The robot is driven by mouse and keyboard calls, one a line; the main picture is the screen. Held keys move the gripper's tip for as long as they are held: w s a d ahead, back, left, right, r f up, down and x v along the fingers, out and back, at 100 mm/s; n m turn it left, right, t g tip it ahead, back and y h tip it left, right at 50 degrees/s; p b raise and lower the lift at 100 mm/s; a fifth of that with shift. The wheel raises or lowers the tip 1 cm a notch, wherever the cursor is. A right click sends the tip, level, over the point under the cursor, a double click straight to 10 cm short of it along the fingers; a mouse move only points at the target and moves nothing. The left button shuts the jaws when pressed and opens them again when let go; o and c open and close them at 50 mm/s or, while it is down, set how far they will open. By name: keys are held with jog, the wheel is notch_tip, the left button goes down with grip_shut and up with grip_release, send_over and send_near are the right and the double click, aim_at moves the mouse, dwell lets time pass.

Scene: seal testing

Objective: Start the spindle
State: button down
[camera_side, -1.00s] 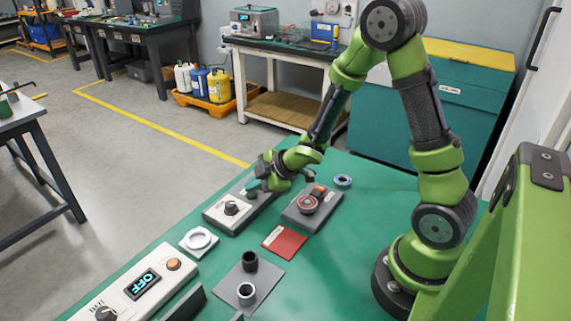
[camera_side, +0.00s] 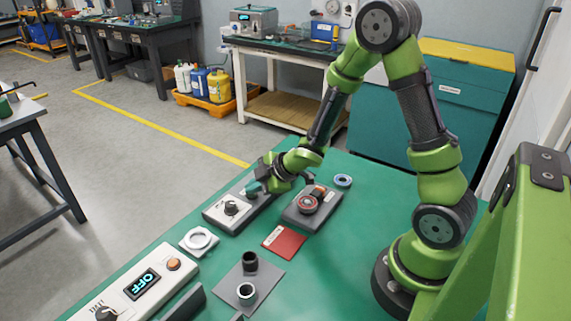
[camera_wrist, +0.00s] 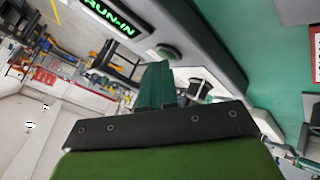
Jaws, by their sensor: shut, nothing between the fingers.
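My gripper (camera_side: 254,188) is shut and empty, its teal fingertips over the far end of a grey and white control box (camera_side: 222,222) with a black knob (camera_side: 231,208). The wrist view shows the closed teal fingers (camera_wrist: 157,85) just below a round grey-green button (camera_wrist: 168,52); contact cannot be told. A lit green display (camera_wrist: 108,17) beside that button reads RUN-IN. A dark grey unit with a red ring (camera_side: 308,204) stands right of the knob box.
A white box at the front left has a display (camera_side: 143,283) reading OFF, an orange button (camera_side: 174,264) and a knob. A white ring (camera_side: 199,240), red card (camera_side: 284,242), grey plate (camera_side: 265,280) with two cylinders, and blue ring (camera_side: 343,180) lie on the green bench.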

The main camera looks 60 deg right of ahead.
aim_at(255, 196)
jog(key=shift+r, duration=0.8)
jog(key=shift+r, duration=2.5)
